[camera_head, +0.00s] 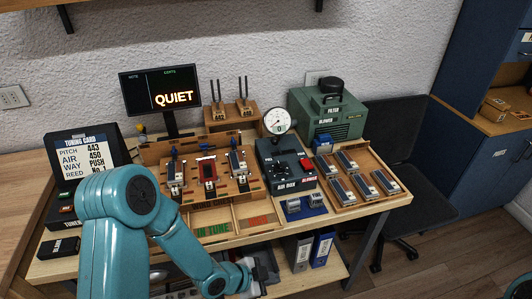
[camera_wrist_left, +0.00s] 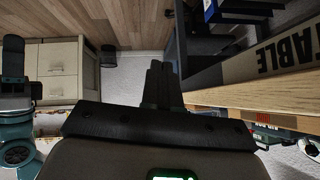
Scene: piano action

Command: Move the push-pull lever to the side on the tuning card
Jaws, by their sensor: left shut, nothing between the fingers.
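The tuning card (camera_head: 83,152) stands tilted at the left end of the bench and reads PITCH 443, AIR 450, WAY PUSH, with a REED line below. The dark air box (camera_head: 284,172) sits right of centre, with a round gauge (camera_head: 277,121) above it. A small lever and labels are on its top, too small to tell which side the lever is on. My left gripper (camera_head: 263,277) is low at the bench's front, below and apart from the air box. Its fingers (camera_wrist_left: 160,85) are together and empty in the left wrist view.
A screen (camera_head: 160,92) reads QUIET. A wooden reed stand (camera_head: 205,178) is left of the air box, a tray of reed blocks (camera_head: 357,178) right, a green blower (camera_head: 327,112) behind. Binders (camera_head: 322,249) stand on the lower shelf. The bench edge is close beside my left gripper.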

